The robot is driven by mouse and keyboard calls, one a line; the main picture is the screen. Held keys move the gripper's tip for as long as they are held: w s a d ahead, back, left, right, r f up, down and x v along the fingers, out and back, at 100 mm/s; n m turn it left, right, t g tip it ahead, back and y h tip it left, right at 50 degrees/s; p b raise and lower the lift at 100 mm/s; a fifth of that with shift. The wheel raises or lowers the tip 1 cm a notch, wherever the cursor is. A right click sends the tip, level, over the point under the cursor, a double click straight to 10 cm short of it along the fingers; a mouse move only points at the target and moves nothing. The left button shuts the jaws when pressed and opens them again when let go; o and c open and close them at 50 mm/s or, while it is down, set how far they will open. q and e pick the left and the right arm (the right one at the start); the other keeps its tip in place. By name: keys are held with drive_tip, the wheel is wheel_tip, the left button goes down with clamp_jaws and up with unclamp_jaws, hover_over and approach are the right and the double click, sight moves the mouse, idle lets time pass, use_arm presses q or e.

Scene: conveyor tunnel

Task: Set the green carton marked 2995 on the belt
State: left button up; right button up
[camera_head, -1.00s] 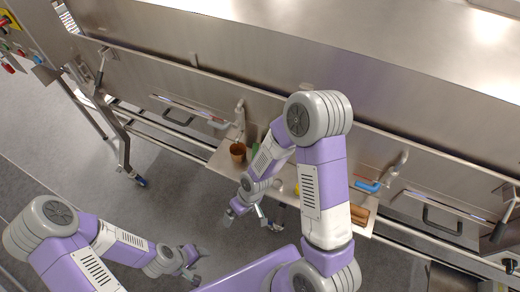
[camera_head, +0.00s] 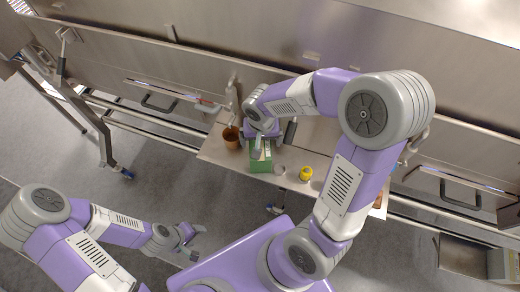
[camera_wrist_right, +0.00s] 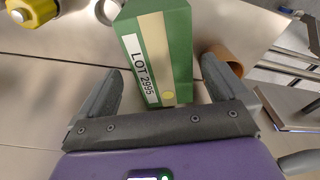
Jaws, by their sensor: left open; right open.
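The green carton (camera_head: 261,166) stands on the steel shelf (camera_head: 330,166) on the front of the machine. In the right wrist view the carton (camera_wrist_right: 180,50) shows a cream stripe and a white label reading LOT 2995. My right gripper (camera_wrist_right: 162,66) is open, with one finger on each side of the carton; I cannot tell if they touch it. In the head view my right gripper (camera_head: 258,150) covers part of the carton. My left gripper (camera_head: 188,236) is open and empty, low over the floor at the lower left. I cannot make out the belt.
A brown cup (camera_head: 231,139) stands left of the carton. A yellow-capped container (camera_head: 305,174) and a small grey round item (camera_head: 279,170) stand to its right. Pipes rise at the shelf's back, and the steel tunnel wall (camera_head: 200,62) stands behind it.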

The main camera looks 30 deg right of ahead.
drive_tip(key=f, duration=0.2)
drive_tip(key=w+f+b, duration=0.1)
drive_tip(key=f, duration=0.2)
drive_tip(key=shift+d+f, duration=0.1)
drive_tip(key=shift+f, duration=0.15)
drive_tip(key=c, duration=1.5)
drive_tip(key=shift+o, duration=0.2)
drive_tip(key=shift+r, duration=0.15)
